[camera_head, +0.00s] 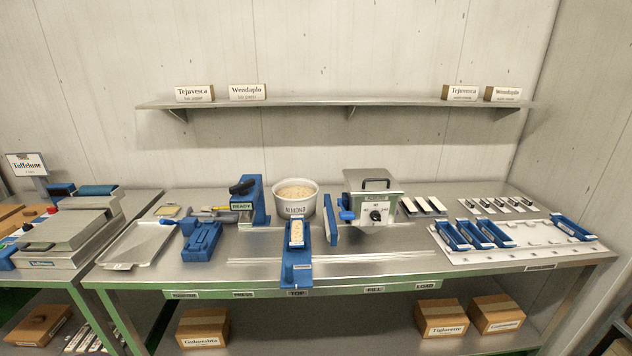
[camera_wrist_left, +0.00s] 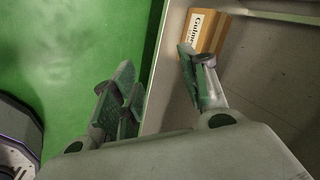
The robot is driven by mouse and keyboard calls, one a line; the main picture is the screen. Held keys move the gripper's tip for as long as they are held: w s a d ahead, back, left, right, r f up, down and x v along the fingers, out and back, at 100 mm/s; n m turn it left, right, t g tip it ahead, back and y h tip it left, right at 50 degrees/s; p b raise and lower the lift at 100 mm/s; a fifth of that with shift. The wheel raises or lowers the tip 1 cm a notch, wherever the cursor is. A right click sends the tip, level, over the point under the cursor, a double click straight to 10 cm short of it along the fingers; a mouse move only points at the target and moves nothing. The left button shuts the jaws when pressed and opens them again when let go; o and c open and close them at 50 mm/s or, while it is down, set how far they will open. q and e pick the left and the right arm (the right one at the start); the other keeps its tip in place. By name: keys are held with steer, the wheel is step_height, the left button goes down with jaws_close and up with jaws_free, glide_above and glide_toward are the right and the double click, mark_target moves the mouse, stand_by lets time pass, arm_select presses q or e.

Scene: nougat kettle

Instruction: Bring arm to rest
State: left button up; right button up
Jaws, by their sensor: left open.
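My left gripper (camera_wrist_left: 157,72) shows in the left wrist view. Its two fingers are spread apart with nothing between them, so it is open and empty. It hangs over the green floor (camera_wrist_left: 75,55) and the edge of a grey shelf. A brown labelled box (camera_wrist_left: 204,32) lies on that shelf beyond the right fingertip, seemingly apart from it. Neither gripper nor arm shows in the head view, and my right gripper is in no view.
The steel bench (camera_head: 345,272) carries an almond tub (camera_head: 294,207), a blue stand (camera_head: 297,262), a kettle-like machine (camera_head: 374,195) and a white tray (camera_head: 530,240) with blue moulds. Boxes (camera_head: 203,328) sit on the lower shelf. A bare metal tray (camera_head: 140,245) lies left.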

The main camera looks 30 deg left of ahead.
arm_select(q)
steer(key=s+d+f+n+g+h, duration=0.1)
steer(key=s+d+f+g, duration=0.1)
steer(key=s+d+f, duration=0.65)
steer(key=s+d+f+n+g, duration=0.1)
steer(key=s+d+f+g, duration=0.35)
steer(key=s, duration=0.65)
steer(key=s+d+f+t+h, duration=0.1)
steer(key=d+f, duration=0.2)
steer(key=d, duration=0.5)
steer(key=s+d+f+h, duration=0.1)
steer(key=d+f, duration=0.2)
steer(key=d, duration=0.4)
steer(key=w+d+f+t+h, duration=0.1)
steer(key=w+d+f, duration=0.1)
steer(key=w+d, duration=1.2)
steer(key=d, duration=0.3)
steer(key=shift+w+d+n+t+h, duration=0.2)
steer(key=shift+n+t+h, duration=0.1)
steer(key=shift+t+h, duration=0.1)
